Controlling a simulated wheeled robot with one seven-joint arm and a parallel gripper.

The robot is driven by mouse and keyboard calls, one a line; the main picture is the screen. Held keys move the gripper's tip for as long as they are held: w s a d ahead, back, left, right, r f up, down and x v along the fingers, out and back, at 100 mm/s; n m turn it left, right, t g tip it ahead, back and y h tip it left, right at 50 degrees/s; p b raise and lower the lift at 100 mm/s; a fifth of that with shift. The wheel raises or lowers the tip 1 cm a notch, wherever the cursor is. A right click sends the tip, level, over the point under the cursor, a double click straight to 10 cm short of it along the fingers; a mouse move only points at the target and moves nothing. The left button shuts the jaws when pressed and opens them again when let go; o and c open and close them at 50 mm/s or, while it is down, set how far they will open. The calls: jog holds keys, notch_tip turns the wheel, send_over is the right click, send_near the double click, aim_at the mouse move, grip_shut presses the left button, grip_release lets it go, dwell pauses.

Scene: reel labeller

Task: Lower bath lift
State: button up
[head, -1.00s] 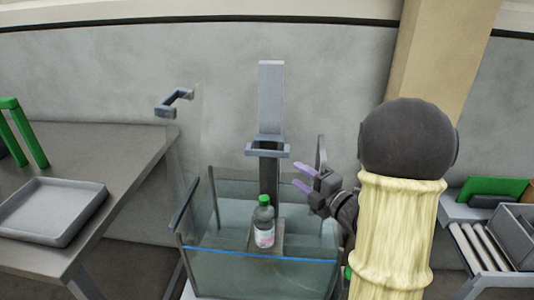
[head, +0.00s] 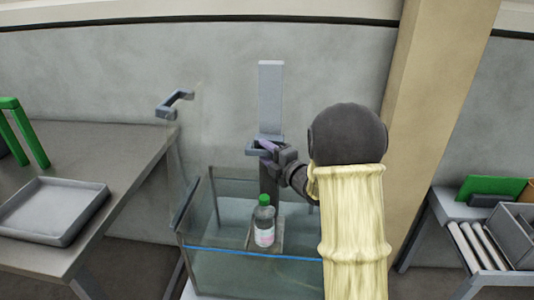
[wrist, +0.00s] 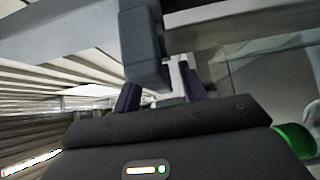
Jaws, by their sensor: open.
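The bath lift has a tall grey post (head: 271,95) with a grey handle (head: 252,150) at its lower end. Its platform (head: 276,243) hangs inside the glass bath (head: 222,272). A clear bottle (head: 264,226) with a green cap and a label stands upright on the platform. My gripper (head: 268,147) is at the right part of the handle with its jaws open. In the wrist view a grey bar of the lift (wrist: 145,50) reaches down between my two dark purple fingers (wrist: 160,92). Whether the fingers touch it, I cannot tell.
A grey tray (head: 50,212) lies on the left table (head: 105,150), near a green frame (head: 30,135). A grey door handle (head: 175,103) sits on a clear panel left of the lift. A rack with rollers (head: 475,245) stands at the right.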

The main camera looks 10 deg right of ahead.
aim_at(267, 177)
grip_shut()
jog(key=shift+f, duration=0.1)
notch_tip(267, 177, down, 9)
jog(key=b, duration=0.9)
dwell(0.4)
grip_release()
jog(key=shift+r, duration=0.2)
